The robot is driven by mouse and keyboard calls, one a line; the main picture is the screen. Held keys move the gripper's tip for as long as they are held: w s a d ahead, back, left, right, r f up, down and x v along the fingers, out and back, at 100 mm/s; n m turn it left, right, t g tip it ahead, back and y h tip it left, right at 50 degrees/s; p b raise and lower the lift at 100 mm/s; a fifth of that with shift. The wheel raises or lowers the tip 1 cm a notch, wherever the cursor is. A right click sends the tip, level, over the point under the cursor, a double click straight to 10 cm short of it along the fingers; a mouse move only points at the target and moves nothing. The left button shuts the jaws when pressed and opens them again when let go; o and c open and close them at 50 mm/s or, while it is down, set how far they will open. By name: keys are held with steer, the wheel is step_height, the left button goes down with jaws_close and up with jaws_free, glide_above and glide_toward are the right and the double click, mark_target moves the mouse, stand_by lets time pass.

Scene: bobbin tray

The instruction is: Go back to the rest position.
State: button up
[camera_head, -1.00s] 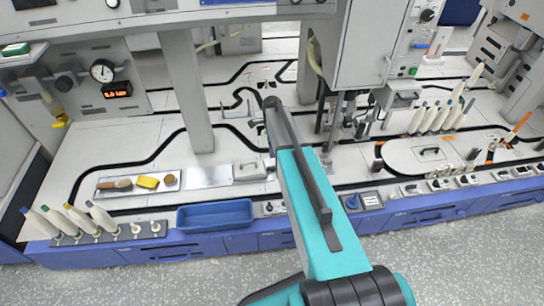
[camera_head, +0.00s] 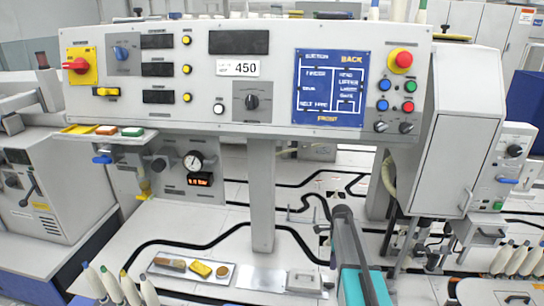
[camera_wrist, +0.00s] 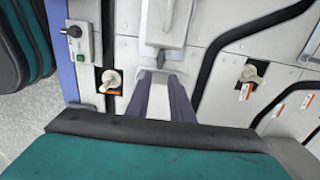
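My gripper (camera_wrist: 160,76) shows in the wrist view as two dark purple-grey fingers with a clear gap between them. It is open and nothing shows between the fingers. Its tips point toward a pale metal block (camera_wrist: 163,22) with a dark knob on the machine bed, and I cannot tell the distance. In the head view my teal and grey arm reaches forward over the bed at the lower middle. The gripper itself is hidden there.
A control panel (camera_head: 205,105) spans the upper head view, on a grey post (camera_head: 262,195). A grey cabinet (camera_head: 455,150) hangs at right. Bobbins stand at lower left (camera_head: 130,290) and lower right (camera_head: 517,258).

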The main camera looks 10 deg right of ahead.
steer(key=s+a+f+n, duration=0.1)
steer(key=s+a+n, duration=1.6)
steer(key=s+n, duration=0.35)
steer(key=s+f+g+p, duration=0.2)
steer(key=s+f+p, duration=0.2)
steer(key=s, duration=0.8)
steer(key=s+f+g+p, duration=0.3)
steer(key=s+f+p, duration=0.2)
steer(key=s, duration=0.7)
steer(key=shift+s+p, duration=0.3)
steer(key=shift+n, duration=0.25)
